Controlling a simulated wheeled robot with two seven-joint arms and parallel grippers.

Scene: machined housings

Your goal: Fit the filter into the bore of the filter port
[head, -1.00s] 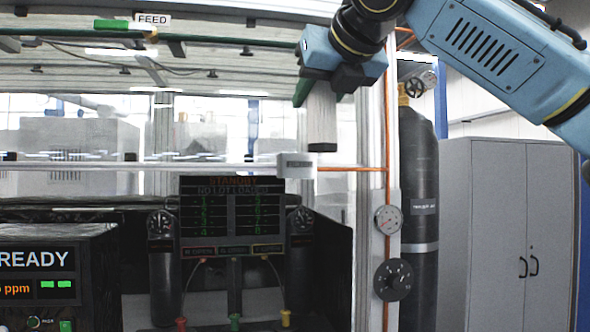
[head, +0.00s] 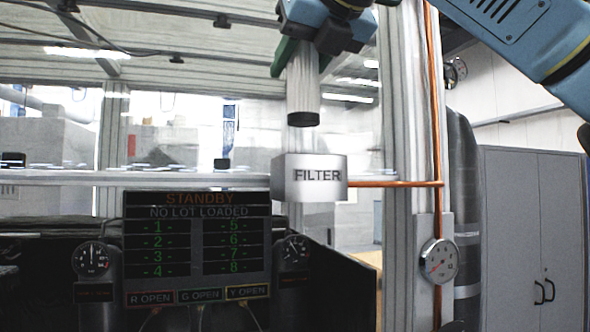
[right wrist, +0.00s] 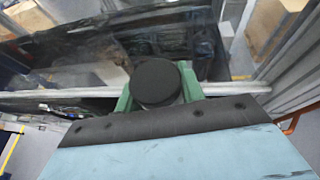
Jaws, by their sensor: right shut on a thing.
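The filter (head: 303,92), a pale ribbed cylinder with a dark lower end, hangs upright in the head view. My right gripper (head: 296,62) is shut on its upper part. The filter port (head: 310,178), a silver block marked FILTER, is just below the filter on a rail. A gap shows between the filter's lower end and the block's top. The bore is hidden from this angle. My left gripper is out of view.
A copper pipe (head: 395,184) runs right from the port to a metal post (head: 404,120). A gauge (head: 439,260) is on the post's right side. A STANDBY screen (head: 197,245) is below left. The space around the filter looks clear.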

